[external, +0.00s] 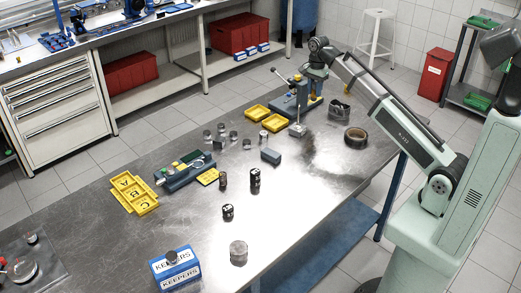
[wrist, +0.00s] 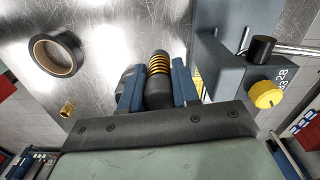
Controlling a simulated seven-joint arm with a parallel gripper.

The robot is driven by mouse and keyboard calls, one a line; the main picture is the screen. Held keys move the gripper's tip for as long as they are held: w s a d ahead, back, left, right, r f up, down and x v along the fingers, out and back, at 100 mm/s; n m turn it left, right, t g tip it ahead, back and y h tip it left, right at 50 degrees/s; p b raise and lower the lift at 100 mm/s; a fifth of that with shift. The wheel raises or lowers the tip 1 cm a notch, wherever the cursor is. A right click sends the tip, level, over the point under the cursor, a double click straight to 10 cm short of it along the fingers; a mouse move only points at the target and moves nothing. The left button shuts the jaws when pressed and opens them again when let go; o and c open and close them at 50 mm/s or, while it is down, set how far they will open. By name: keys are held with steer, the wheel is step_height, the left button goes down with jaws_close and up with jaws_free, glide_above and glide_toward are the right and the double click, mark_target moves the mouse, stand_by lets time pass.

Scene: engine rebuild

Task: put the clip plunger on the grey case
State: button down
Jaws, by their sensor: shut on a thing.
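My gripper (external: 316,90) hangs over the back of the table, close beside the blue press fixture (external: 284,104). In the wrist view, the blue fingers of my gripper (wrist: 158,88) are shut on a dark cylinder with orange-yellow coils, which looks like the clip plunger (wrist: 159,64). In the external view it is too small to make out. A small grey box (external: 271,156), probably the grey case, lies on the middle of the table, in front of and left of my gripper. It is apart from the gripper.
The fixture's grey body and yellow knob (wrist: 267,94) are close on the right in the wrist view. A dark tape roll (external: 356,137) and a grey open holder (external: 339,108) stand nearby. Yellow trays (external: 257,113) and several small cylinders lie to the left.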

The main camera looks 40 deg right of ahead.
steer(key=n, duration=1.1)
steer(key=shift+s+f, duration=0.15)
steer(key=shift+f, duration=0.05)
steer(key=shift+s+a+f+n, duration=0.1)
steer(key=shift+a+f+n, duration=0.1)
steer(key=shift+n, duration=0.5)
steer(key=w+a+m, duration=0.3)
steer(key=a+m, duration=0.4)
steer(key=a, duration=0.7)
steer(key=m, duration=0.7)
glide_above(271, 152)
steer(key=shift+s+a+f, duration=0.1)
steer(key=shift+f, duration=2.85)
steer(key=shift+f, duration=0.1)
